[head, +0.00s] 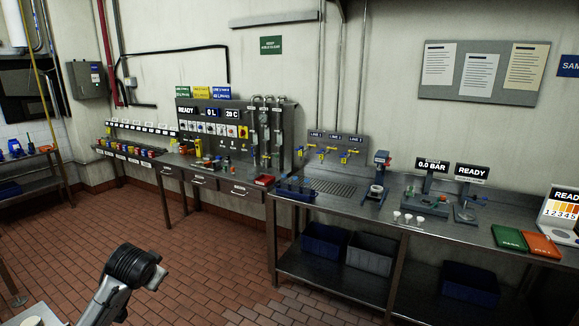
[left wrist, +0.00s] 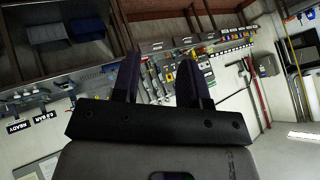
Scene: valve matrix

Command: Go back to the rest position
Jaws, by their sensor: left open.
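My left arm rises from the bottom left of the head view, over the brick floor and well away from the benches. Its fingers are hard to make out there. In the left wrist view my left gripper (left wrist: 160,80) shows two dark fingers standing apart with nothing between them. The valve panel (left wrist: 185,75) and bench appear beyond them, tilted and far off. My right gripper is in neither view.
A long steel workbench (head: 345,205) with valves, displays and tools runs along the wall. Blue bins (head: 325,243) sit on its lower shelf. A drawer bench (head: 205,180) stands left of it. The red brick floor (head: 200,255) in front is clear.

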